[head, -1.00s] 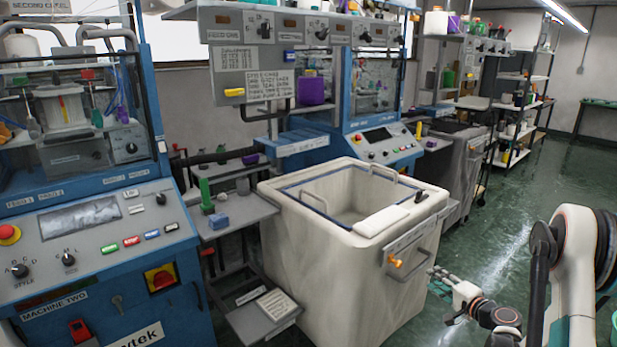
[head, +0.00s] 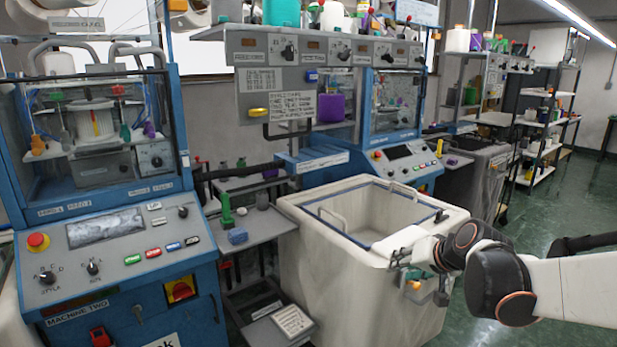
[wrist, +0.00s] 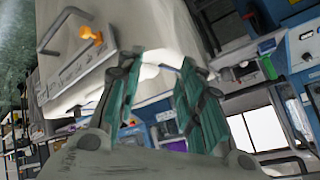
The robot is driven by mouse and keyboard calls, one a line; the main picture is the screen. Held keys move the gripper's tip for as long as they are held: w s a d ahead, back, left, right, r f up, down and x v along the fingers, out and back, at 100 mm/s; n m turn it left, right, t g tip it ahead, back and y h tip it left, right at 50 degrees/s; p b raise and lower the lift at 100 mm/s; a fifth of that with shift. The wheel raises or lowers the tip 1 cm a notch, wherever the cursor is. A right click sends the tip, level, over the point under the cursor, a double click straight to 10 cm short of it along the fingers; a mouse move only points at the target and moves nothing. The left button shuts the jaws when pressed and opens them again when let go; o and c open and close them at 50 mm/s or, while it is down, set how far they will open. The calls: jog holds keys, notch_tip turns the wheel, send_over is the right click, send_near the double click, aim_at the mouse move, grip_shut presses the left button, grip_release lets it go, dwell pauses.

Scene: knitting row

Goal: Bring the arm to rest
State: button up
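My gripper (wrist: 157,78) shows in the wrist view with its two teal fingers apart and nothing between them. In the head view my arm reaches in from the right, and its end is at the front right corner of the large white bin (head: 335,280). The fingers are mostly hidden there. The bin's pale wall (wrist: 155,30) lies past the fingertips in the wrist view; I cannot tell whether they touch. The bin's orange knob (wrist: 91,35) is left of the fingers.
A blue machine (head: 120,270) with a control panel stands at the left. A grey side shelf (head: 255,232) holds a green item (head: 226,210) and a blue block (head: 238,236). An overhead control panel (head: 335,50) hangs behind the bin. Green floor (head: 560,225) is open at the right.

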jog(key=s+a+f+n+g+h+b, duration=0.1)
jog(key=s+a+n+h+b, duration=0.1)
jog(key=s, duration=2.5)
jog(key=shift+a+f+n+g+h, duration=0.15)
jog(key=shift+a+n+g+h, duration=0.15)
jog(key=shift+a+n+h, duration=0.35)
